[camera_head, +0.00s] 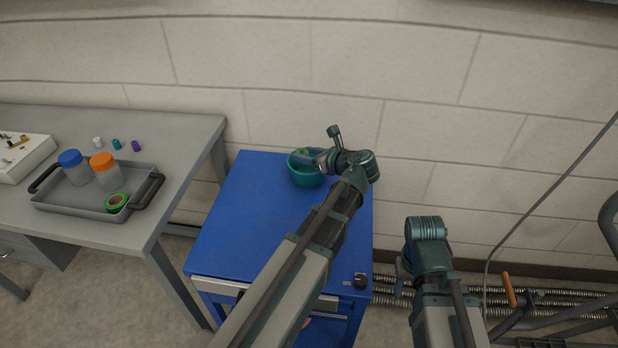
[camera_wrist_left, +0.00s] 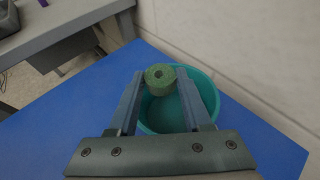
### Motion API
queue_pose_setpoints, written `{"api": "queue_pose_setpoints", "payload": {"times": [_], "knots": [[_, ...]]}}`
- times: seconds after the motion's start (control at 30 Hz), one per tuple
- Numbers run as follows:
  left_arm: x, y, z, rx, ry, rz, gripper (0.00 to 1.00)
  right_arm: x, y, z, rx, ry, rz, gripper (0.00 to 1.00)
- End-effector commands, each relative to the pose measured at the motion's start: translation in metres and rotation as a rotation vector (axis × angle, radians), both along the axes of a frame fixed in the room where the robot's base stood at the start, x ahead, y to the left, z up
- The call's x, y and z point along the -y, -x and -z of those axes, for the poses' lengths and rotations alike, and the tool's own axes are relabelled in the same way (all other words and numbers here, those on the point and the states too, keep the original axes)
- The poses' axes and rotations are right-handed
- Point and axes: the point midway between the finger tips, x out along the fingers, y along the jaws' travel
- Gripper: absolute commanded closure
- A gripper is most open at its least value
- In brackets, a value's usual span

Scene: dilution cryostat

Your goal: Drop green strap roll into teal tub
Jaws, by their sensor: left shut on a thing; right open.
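The green strap roll (camera_wrist_left: 160,76) is held between the fingertips of my left gripper (camera_wrist_left: 165,84), above the teal tub (camera_wrist_left: 208,76). In the head view my left gripper (camera_head: 308,157) reaches leftward over the teal tub (camera_head: 306,180), hiding part of its opening. The tub stands upright on the blue cabinet top; the part of its inside that shows is empty. The roll is hard to make out in the head view. My right gripper (camera_head: 403,272) is low at the right, beside the cabinet, its fingers mostly hidden by its own wrist.
The blue cabinet top (camera_head: 250,215) is mostly clear, with a small black item (camera_head: 360,281) at its front right corner. A grey table (camera_head: 185,130) at the left holds a tray (camera_head: 80,205) with two jars and a green-rimmed tape roll (camera_head: 116,202). A wall stands behind.

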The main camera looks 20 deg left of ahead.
Motion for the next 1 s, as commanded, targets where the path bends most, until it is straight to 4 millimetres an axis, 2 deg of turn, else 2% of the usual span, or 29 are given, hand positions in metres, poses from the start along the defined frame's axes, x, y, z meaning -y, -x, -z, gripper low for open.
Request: {"api": "queue_pose_setpoints", "payload": {"times": [0.03, 0.1, 0.43, 0.47, 0.6, 0.63, 1.0], "knots": [[0.0001, 0.0000, 0.0109, 0.000, 0.000, 0.000, 1.00, 0.0001, 0.0000, 0.0110, 0.000, 0.000, 0.000, 0.50], [0.0001, 0.0001, 0.0150, 0.000, 0.000, 0.000, 1.00, 0.0000, 0.0000, 0.0150, 0.000, 0.000, 0.000, 0.50], [0.0001, 0.0001, 0.0152, 0.000, 0.000, 0.000, 1.00, 0.0000, 0.0000, 0.0152, 0.000, 0.000, 0.000, 0.50], [0.0001, 0.0001, 0.0152, 0.000, 0.000, 0.000, 0.45, 0.0000, 0.0000, 0.0152, 0.000, 0.000, 0.000, 0.50], [0.0001, 0.0001, 0.0152, 0.000, 0.000, 0.000, 0.20, 0.0000, 0.0000, 0.0153, 0.000, 0.000, 0.000, 0.50], [0.0001, 0.0001, 0.0152, 0.000, 0.000, 0.000, 0.16, 0.0000, 0.0000, 0.0153, 0.000, 0.000, 0.000, 0.50], [0.0004, 0.0007, 0.0141, 0.000, 0.000, 0.000, 0.16, 0.0000, -0.0001, 0.0142, 0.000, 0.000, 0.000, 0.50]]}}
